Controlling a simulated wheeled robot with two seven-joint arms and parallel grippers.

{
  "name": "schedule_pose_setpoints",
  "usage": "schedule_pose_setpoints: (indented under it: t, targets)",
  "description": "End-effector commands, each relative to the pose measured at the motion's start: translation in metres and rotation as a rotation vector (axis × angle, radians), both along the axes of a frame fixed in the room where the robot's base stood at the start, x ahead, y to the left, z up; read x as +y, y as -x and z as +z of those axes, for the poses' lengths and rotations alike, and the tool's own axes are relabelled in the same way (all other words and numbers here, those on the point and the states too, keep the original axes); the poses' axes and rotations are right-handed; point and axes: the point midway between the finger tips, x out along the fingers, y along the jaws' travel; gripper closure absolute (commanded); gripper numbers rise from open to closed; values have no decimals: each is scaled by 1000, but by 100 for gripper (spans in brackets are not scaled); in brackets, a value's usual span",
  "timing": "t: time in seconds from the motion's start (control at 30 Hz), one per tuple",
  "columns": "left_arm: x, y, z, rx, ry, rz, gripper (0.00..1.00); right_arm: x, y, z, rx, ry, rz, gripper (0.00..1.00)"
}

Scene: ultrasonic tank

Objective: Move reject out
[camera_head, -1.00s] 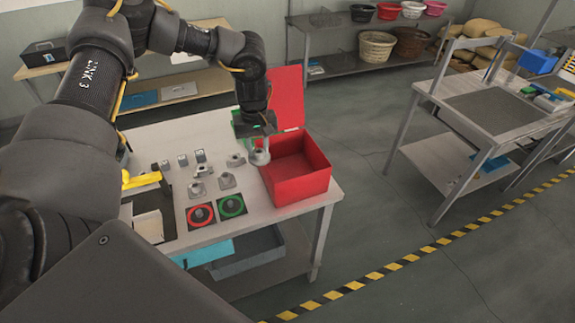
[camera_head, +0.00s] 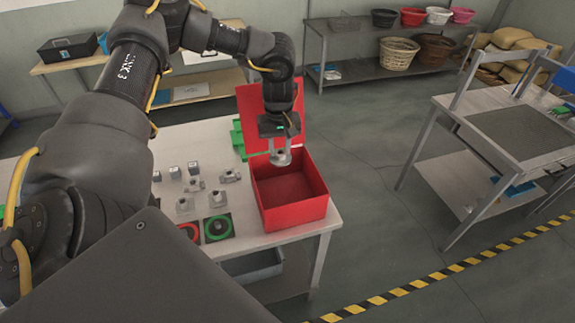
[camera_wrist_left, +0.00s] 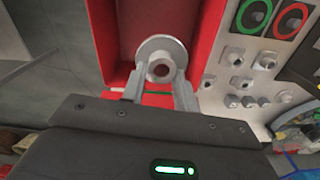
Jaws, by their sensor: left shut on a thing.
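My left gripper (camera_head: 280,152) is shut on a grey metal part (camera_head: 281,159) with a round flange and a central hole. The part also shows between the fingertips in the left wrist view (camera_wrist_left: 161,62). The gripper holds it over the back part of the open red box (camera_head: 290,218) on the table. The red lid (camera_head: 262,105) stands up behind the box. The wrist view shows the red box wall (camera_wrist_left: 104,40) beside the part. The box floor that shows looks empty. My right gripper is not in view.
Several similar grey parts (camera_head: 217,198) stand on the table left of the box. A green-ringed pad (camera_head: 218,228) and a red-ringed pad (camera_head: 190,231) lie near the front. A green object (camera_head: 238,138) is behind the box. Floor right of the table is clear.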

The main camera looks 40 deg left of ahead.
Motion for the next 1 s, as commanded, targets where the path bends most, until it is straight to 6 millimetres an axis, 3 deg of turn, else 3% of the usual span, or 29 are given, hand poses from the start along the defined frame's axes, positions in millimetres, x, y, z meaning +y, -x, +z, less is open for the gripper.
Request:
schedule_pose_setpoints:
  t: [0.17,0.4,0.73,0.77,0.93,1.0]
  targets:
    - [-1,-1,-25,0,0,-2,95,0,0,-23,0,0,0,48]
    - [-2,-2,-49,0,0,-5,95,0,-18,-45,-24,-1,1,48]
    - [-3,-2,-51,0,0,-6,95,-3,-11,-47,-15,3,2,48]
    - [-3,-2,-51,0,0,-6,69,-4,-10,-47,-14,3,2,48]
    - [-3,-2,-51,0,0,-6,47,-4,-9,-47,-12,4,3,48]
    - [-3,-2,-51,0,0,-6,45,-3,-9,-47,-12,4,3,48]
